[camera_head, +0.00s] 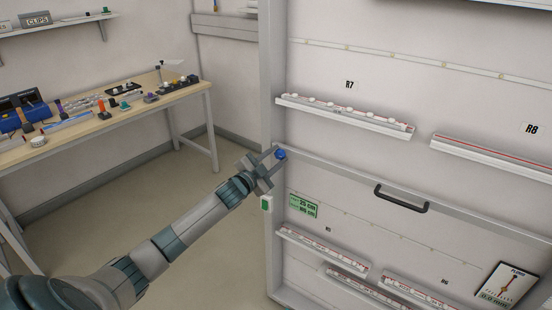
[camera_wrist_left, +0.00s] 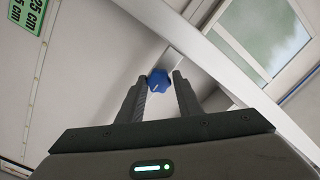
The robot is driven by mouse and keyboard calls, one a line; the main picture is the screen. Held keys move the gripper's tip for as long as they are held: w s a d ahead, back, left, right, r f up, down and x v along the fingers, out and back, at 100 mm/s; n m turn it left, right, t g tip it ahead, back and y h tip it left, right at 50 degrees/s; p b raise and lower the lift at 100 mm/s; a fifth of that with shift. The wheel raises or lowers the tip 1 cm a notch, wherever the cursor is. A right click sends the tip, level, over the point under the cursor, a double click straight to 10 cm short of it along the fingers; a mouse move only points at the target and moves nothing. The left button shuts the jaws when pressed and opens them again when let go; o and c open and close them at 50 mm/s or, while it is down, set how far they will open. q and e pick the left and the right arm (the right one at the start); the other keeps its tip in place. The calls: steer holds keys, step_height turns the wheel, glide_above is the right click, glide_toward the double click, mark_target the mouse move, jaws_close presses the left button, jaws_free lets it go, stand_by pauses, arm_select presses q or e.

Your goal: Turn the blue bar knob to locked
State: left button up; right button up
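The blue bar knob (camera_head: 281,154) sits on the grey upright at the left edge of the white panel. In the left wrist view the blue knob (camera_wrist_left: 159,81) shows between the tips of my two dark fingers, with a pale pointer line on it. My left gripper (camera_head: 273,155) reaches up to the knob from the left, with its fingers apart. In the left wrist view the fingers of the left gripper (camera_wrist_left: 160,86) stand on either side of the knob; I cannot tell whether they touch it. No locked mark is readable. My right gripper is not in view.
A black handle (camera_head: 401,199) is on the panel to the right. A green label (camera_head: 303,205) and a small green-fronted box (camera_head: 266,203) lie below the knob. White rails (camera_head: 345,117) stick out from the panel. A cluttered workbench (camera_head: 150,112) stands at the left; floor between is clear.

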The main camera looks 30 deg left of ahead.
arm_select(q)
steer(key=shift+o, duration=1.1)
steer(key=shift+r, duration=0.1)
steer(key=shift+s+f+b, duration=0.25)
steer(key=shift+s+b, duration=0.05)
steer(key=shift+s, duration=0.45)
steer(key=s+b, duration=0.4)
steer(key=s, duration=1.2)
steer(key=shift+r, duration=0.2)
steer(key=shift+a, duration=0.1)
